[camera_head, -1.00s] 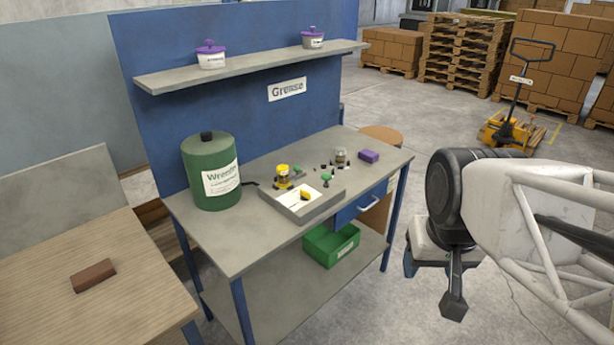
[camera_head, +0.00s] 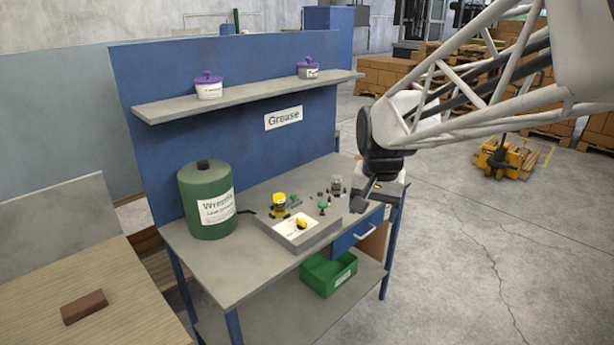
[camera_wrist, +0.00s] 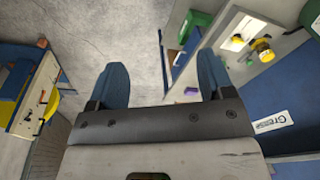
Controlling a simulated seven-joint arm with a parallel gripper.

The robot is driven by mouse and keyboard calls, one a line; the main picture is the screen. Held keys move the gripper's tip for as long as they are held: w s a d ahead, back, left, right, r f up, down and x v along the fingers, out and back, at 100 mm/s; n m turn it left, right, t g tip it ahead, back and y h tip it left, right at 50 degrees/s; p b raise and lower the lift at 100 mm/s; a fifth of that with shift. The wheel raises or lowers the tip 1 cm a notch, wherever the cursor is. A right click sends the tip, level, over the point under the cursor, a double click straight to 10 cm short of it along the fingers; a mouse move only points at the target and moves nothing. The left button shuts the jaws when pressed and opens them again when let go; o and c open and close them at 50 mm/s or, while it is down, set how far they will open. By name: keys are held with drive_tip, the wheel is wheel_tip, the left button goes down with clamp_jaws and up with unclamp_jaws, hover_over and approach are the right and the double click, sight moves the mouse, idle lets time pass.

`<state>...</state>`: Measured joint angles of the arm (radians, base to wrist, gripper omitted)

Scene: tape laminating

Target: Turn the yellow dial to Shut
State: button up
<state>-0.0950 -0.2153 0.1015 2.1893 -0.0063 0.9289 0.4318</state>
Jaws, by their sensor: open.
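A small yellow dial (camera_head: 301,223) sits on the white-faced panel of a low grey box (camera_head: 290,240) on the blue workbench. The panel's markings are too small to read. In the wrist view the dial (camera_wrist: 237,39) shows at the upper right. My gripper (camera_head: 359,203) hangs near the bench's right end, to the right of the dial and apart from it. In the wrist view its two blue fingers (camera_wrist: 163,76) are spread with nothing between them.
A second yellow-topped object (camera_head: 278,200) stands behind the box, with small green and dark pieces nearby. A large green canister (camera_head: 207,205) stands at the left. A shelf (camera_head: 250,95) runs above. A green bin (camera_head: 328,272) sits below.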

drive_tip(key=w+a+f+m, duration=0.1)
drive_tip(key=w+a+f, duration=0.25)
drive_tip(key=w, duration=0.55)
drive_tip(key=w+a+f+m, duration=0.2)
drive_tip(key=w+a+f, duration=0.15)
drive_tip(key=w, duration=0.45)
drive_tip(key=m+g, duration=0.2)
hover_over(301, 220)
drive_tip(key=f, duration=1)
drive_tip(key=shift+s+d+f, duration=0.25)
drive_tip(key=shift+d+f, duration=0.05)
drive_tip(key=shift+w+a+f, duration=0.2)
drive_tip(key=shift+w+f, duration=0.05)
drive_tip(key=shift+f, duration=0.1)
drive_tip(key=shift+f, duration=3.8)
drive_tip(key=c, duration=0.9)
